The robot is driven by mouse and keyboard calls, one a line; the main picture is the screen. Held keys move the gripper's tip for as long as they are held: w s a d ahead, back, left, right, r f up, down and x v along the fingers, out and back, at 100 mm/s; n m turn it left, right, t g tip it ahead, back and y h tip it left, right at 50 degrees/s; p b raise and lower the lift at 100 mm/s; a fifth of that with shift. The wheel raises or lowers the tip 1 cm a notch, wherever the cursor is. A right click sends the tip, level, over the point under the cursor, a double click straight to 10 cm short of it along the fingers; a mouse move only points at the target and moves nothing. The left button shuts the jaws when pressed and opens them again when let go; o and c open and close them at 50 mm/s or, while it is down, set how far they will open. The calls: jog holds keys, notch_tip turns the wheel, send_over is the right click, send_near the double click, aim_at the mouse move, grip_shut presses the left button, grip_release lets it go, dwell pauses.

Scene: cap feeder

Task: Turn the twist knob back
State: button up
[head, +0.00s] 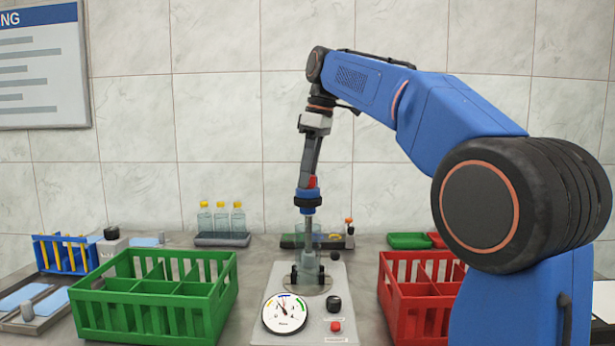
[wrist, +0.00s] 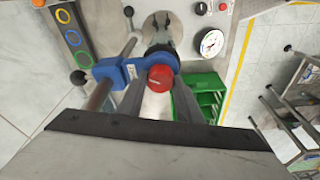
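A red twist knob (wrist: 160,78) with a pale mark on its face sits on a blue clamp body (wrist: 108,72) on a grey post. In the head view the red knob (head: 312,182) shows as a small red patch above the blue clamp (head: 308,198), partly hidden by my gripper. My gripper (head: 306,178) points down at the top of the post. In the wrist view its two grey fingers (wrist: 161,88) lie on either side of the red knob. Whether they press on it I cannot tell.
The post stands on a grey panel (head: 312,316) with a dial (head: 285,313), a black knob (head: 333,303) and a red button (head: 336,326). A green crate (head: 150,312) is left, a red crate (head: 408,318) right. Capped bottles (head: 221,216) stand behind.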

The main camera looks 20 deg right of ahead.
jog(key=n, duration=0.4)
jog(key=shift+n+g+y, duration=0.3)
jog(key=shift+n+g, duration=0.1)
jog(key=shift+c, duration=0.2)
jog(key=o, duration=0.7)
jog(key=shift+n, duration=0.3)
jog(key=shift+c, duration=0.2)
jog(key=o, duration=0.5)
jog(key=shift+o, duration=0.2)
jog(key=shift+r, duration=0.15)
jog(key=shift+a+v, duration=0.2)
jog(key=shift+v, duration=0.75)
jog(key=shift+a+v, duration=0.2)
jog(key=shift+v, duration=0.7)
